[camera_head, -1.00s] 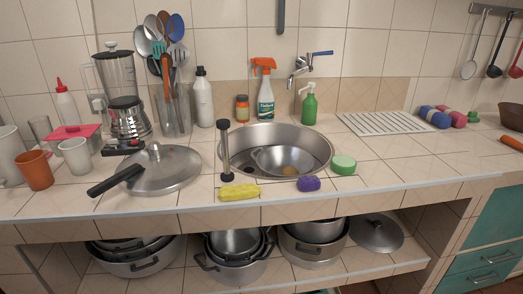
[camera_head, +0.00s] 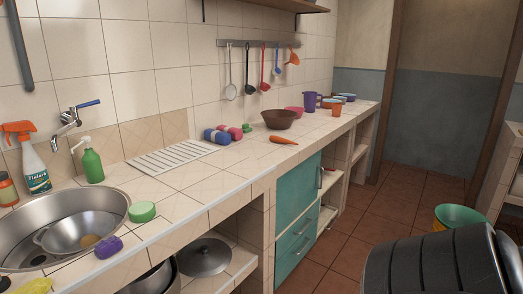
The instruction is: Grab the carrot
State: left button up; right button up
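The orange carrot (camera_head: 283,140) lies on the tiled counter (camera_head: 215,178) in the head view, near the front edge. It is in front of a brown bowl (camera_head: 279,119) and above the teal cabinet. Nothing covers it. Neither of my grippers is in view.
A sink (camera_head: 112,207) with a pan in it is at the left. A white drying rack (camera_head: 172,157), colored rolls (camera_head: 223,134), a purple pitcher (camera_head: 310,102) and cups stand along the counter. Teal drawers (camera_head: 296,241) are below. A dark ribbed object (camera_head: 437,268) fills the lower right.

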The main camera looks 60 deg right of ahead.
aim_at(275, 139)
jog(key=z, duration=2)
jog(key=u, duration=0.35)
jog(key=i+l+u, duration=0.1)
jog(key=u, duration=0.25)
jog(key=i+l+u, duration=0.1)
jog(key=u, duration=0.3)
jog(key=l+u, duration=0.35)
jog(key=i+l+u, duration=0.1)
jog(key=l+u, duration=0.4)
jog(key=l, duration=0.25)
jog(key=l+u, duration=0.3)
jog(key=l, duration=1.5)
jog(key=k+l+u, duration=0.1)
jog(key=l, duration=0.8)
